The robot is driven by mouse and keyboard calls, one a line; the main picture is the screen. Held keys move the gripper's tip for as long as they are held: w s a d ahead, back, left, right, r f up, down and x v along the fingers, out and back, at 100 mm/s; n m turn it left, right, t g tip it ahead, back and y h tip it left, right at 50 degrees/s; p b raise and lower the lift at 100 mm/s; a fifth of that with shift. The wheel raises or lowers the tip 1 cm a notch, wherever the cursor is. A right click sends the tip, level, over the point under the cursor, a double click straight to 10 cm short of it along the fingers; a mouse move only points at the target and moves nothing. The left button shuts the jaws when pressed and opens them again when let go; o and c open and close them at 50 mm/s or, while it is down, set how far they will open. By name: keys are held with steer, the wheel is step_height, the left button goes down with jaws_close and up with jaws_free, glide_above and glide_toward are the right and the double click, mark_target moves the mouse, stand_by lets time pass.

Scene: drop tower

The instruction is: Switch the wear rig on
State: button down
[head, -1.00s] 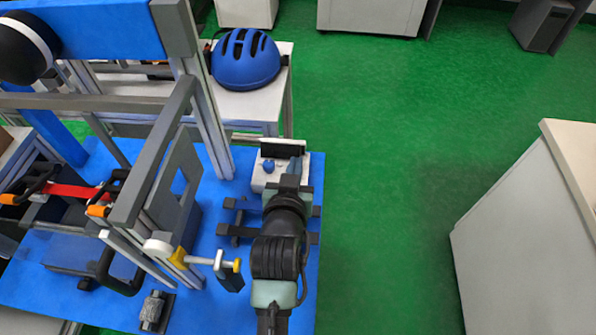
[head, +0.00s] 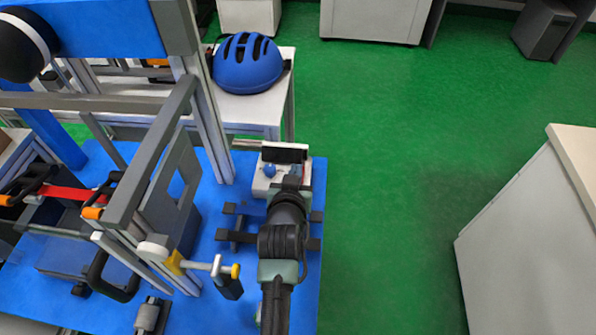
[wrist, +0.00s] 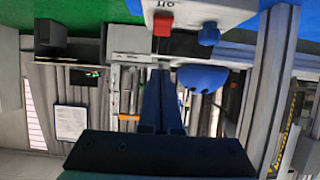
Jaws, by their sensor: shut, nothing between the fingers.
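The wear rig's white control box (head: 262,186) stands at the far right corner of the blue base, with a dark panel (head: 284,153) behind it and a blue knob (head: 270,171). In the wrist view, the box (wrist: 225,12) hangs at the top, with a red switch (wrist: 163,22), a blue knob (wrist: 208,33) and a partly cut-off label. My gripper (wrist: 161,72) is shut and empty, its fingertips just below the red switch in that picture. I cannot tell whether they touch it. In the head view, my gripper (head: 297,171) is at the box, and my wrist hides part of it.
A grey frame (head: 150,150) and a clamp with a yellow tip (head: 234,271) stand left of my arm. A blue helmet (head: 247,64) sits on a white table behind. Green floor is open to the right, up to a white cabinet (head: 530,240).

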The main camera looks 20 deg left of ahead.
steer(key=w+f, duration=0.2)
steer(key=w+a+f+b, duration=0.1)
steer(key=shift+w+f+b, duration=0.3)
steer(key=shift+w+f, duration=0.05)
steer(key=shift+w, duration=0.05)
steer(key=shift+w+a+f, duration=0.1)
steer(key=shift+w+f, duration=0.25)
steer(key=shift+f, duration=0.45)
steer(key=shift+r, duration=0.1)
